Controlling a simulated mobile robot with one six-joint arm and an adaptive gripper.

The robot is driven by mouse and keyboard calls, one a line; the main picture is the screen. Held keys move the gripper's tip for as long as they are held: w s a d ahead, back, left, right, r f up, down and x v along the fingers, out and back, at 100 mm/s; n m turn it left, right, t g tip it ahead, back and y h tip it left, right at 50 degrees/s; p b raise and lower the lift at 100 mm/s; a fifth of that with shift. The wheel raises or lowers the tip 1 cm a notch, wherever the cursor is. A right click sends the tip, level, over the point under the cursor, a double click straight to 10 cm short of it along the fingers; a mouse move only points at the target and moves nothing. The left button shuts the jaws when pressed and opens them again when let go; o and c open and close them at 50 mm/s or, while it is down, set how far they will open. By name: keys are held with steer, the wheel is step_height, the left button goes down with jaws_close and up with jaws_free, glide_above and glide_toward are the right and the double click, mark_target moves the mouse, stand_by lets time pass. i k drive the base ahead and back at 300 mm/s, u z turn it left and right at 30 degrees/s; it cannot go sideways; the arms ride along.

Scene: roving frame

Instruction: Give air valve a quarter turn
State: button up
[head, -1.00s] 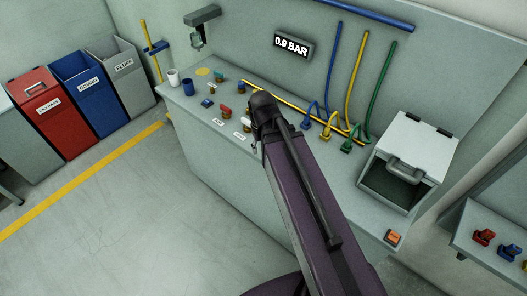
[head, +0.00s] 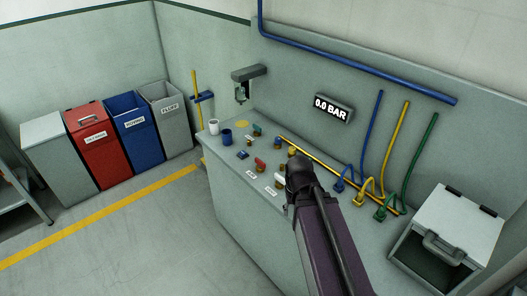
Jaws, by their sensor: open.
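Several small valves stand on the grey bench, with white labels in front too small to read. I cannot tell which is the air valve.
A gauge (head: 333,108) on the back panel reads 0.0 BAR. White (head: 214,127) and blue (head: 227,137) cups stand at the bench's left end. Blue, yellow and green hoses (head: 434,150) and a lidded box (head: 458,225) are right. Bins (head: 135,125) line the left wall; floor between is clear.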

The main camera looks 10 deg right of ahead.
mark_target(261, 165)
steer(key=k, duration=1.35)
steer(key=u, duration=0.25)
steer(key=i, duration=1.75)
steer(key=z, duration=0.25)
